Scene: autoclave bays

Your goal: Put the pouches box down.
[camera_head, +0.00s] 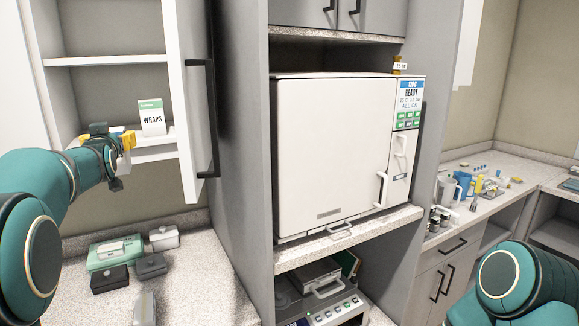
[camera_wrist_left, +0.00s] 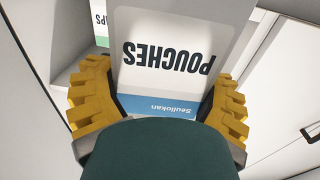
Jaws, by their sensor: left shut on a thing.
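The pouches box (camera_wrist_left: 165,80) is white with a blue band and shows upside down in the left wrist view, between the yellow fingers of my left gripper (camera_wrist_left: 158,108). The fingers are shut on its two sides. In the head view my left gripper (camera_head: 124,141) is at the open wall cabinet's lower shelf (camera_head: 155,153), left of the wraps box. The pouches box is mostly hidden there behind the gripper. Whether its base touches the shelf I cannot tell. My right arm shows at the lower right, but its gripper is out of view.
The white and green wraps box (camera_head: 153,118) stands on the same shelf. The open cabinet door (camera_head: 196,110) hangs to its right. Below, the counter holds a green case (camera_head: 115,252) and several small boxes. A closed white autoclave (camera_head: 330,150) stands in the middle bay.

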